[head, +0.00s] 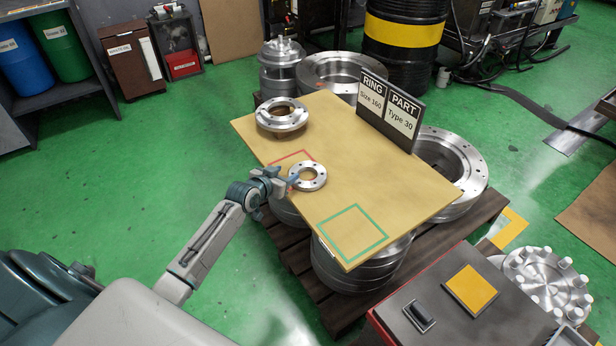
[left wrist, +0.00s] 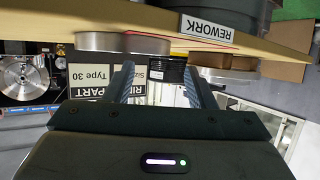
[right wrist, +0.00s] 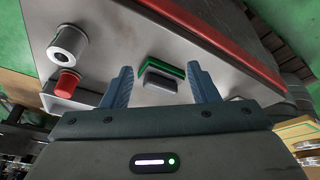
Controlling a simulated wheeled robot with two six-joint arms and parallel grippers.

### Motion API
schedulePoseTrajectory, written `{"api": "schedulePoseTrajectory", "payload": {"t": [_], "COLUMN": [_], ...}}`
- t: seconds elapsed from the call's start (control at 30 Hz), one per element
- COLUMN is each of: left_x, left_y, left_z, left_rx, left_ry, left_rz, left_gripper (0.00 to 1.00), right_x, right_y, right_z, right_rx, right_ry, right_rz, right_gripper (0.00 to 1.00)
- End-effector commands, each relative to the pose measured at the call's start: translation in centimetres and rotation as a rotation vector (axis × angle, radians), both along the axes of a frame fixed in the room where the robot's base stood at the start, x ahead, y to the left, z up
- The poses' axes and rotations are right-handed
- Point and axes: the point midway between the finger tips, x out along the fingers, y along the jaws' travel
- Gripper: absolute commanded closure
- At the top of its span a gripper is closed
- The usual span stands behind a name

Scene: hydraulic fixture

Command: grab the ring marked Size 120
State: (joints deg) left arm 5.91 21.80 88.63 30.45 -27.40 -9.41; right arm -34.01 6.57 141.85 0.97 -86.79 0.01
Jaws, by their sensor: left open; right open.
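Two silver flange rings lie on the tan board (head: 400,185). The larger, thicker ring (head: 281,116) is toward the far left; the smaller ring (head: 307,176) is near the board's left edge, by a red outlined square. I can read no Size 120 mark on either. My left gripper (head: 284,183) is open, just left of the smaller ring; I cannot tell whether they touch. In the left wrist view, upside down, its empty fingers (left wrist: 159,78) point toward the board edge, with a ring (left wrist: 123,43) at the left. My right gripper (right wrist: 160,85) is open and empty over a grey panel.
A black sign (head: 391,110) reads "RING Size 160" and "PART Type 30". A green outlined square (head: 352,235) on the board is empty. Large metal rings (head: 452,168) and a wooden pallet (head: 320,290) lie below. A control box (head: 455,300) stands at the lower right.

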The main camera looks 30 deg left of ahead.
Motion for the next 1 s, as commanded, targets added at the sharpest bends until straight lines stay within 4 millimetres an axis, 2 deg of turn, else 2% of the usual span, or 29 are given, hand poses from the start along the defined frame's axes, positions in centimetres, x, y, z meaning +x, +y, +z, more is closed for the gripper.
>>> {"api": "schedulePoseTrajectory", "payload": {"t": [0.13, 0.4, 0.7, 0.73, 0.9, 1.0], "left_x": [1.1, 4.6, 5.1, 5.1, 5.1, 5.1], "left_y": [-0.1, -0.4, -0.4, -0.4, -0.4, -0.4], "left_z": [-0.6, -2.0, -2.2, -2.2, -2.2, -2.2], "left_rx": [-0.003, -0.003, 0.000, 0.000, 0.000, 0.000], "left_ry": [0.000, 0.000, 0.001, 0.001, 0.001, 0.002], "left_rz": [0.001, 0.001, 0.000, 0.000, 0.000, 0.000], "left_gripper": [0.50, 0.50, 0.50, 0.52, 0.85, 1.00], "right_x": [0.2, 0.8, 1.0, 1.0, 1.0, 1.0], "right_y": [0.2, 0.9, 1.0, 1.0, 1.0, 1.0], "right_z": [-0.4, -1.3, -1.3, -1.3, -1.3, -1.3], "right_rx": [0.008, 0.042, 0.048, 0.048, 0.048, 0.048], "right_ry": [-0.017, -0.079, -0.091, -0.091, -0.091, -0.091], "right_rz": [0.002, 0.009, 0.010, 0.010, 0.010, 0.010], "right_gripper": [0.46, 0.46, 0.46, 0.46, 0.46, 0.46]}}
